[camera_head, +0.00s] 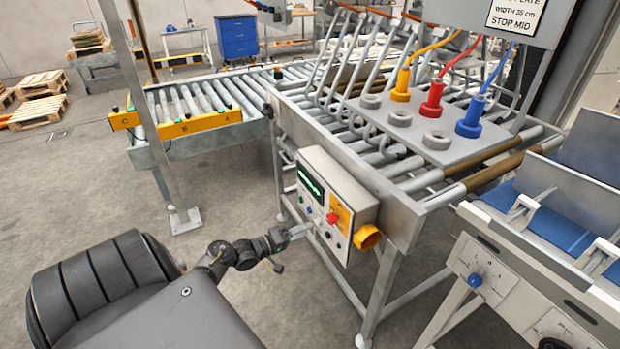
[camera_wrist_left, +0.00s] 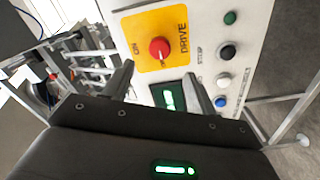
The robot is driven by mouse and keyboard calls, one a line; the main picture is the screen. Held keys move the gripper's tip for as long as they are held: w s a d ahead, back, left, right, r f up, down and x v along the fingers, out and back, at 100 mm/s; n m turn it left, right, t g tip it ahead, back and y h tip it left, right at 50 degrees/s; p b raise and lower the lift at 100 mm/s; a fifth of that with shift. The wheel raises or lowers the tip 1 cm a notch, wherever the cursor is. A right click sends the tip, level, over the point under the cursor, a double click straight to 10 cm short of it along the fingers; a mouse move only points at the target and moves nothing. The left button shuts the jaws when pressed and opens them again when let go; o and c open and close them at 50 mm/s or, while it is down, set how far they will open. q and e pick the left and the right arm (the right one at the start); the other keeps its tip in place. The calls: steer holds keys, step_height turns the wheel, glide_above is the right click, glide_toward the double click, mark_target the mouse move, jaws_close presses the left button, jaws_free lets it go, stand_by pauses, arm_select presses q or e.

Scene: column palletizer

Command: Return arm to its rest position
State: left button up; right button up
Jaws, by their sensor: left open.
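My left arm comes in from the lower left in the head view. Its gripper (camera_head: 303,230) is in front of the control box (camera_head: 345,185) on the conveyor's frame. In the left wrist view my left gripper (camera_wrist_left: 158,85) is open with nothing between its fingers. The box face ahead of it carries a red knob (camera_wrist_left: 159,48) on a yellow DRIVE plate (camera_wrist_left: 143,30), a lit green display (camera_wrist_left: 170,97) and several coloured buttons. Whether the fingertips touch the box is unclear. My right gripper is not in view.
The roller conveyor (camera_head: 400,165) stands above and behind the box. Yellow, red (camera_head: 432,100) and blue plugs stand on its plate. A metal post (camera_head: 150,130) rises at left. A blue-belted machine (camera_head: 520,270) is at right. Bare floor (camera_head: 90,190) lies at left.

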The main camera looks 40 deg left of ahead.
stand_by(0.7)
arm_select(q)
steer(key=s+d+f+m+g+y, duration=0.1)
steer(key=s+f+m+g+y, duration=0.3)
steer(key=f, duration=1)
steer(key=s+d+f+m+g+y, duration=0.1)
steer(key=s+f+m+g, duration=0.25)
steer(key=s+f, duration=0.65)
steer(key=s+d+f+m+g+b, duration=0.1)
steer(key=s+d+f+g, duration=0.2)
steer(key=s+d+f, duration=0.3)
steer(key=s+d+f+m+g, duration=0.2)
steer(key=s+d+f, duration=0.5)
steer(key=s, duration=0.6)
steer(key=s+d+f+m+g+b, duration=0.1)
steer(key=s+d+f+g, duration=0.2)
steer(key=s+d+f, duration=0.3)
steer(key=s+f, duration=0.1)
steer(key=s, duration=0.3)
steer(key=shift+s+d+f+m+g+b, duration=0.15)
steer(key=shift+f+m+g+b, duration=0.15)
steer(key=shift+f+m+g, duration=0.05)
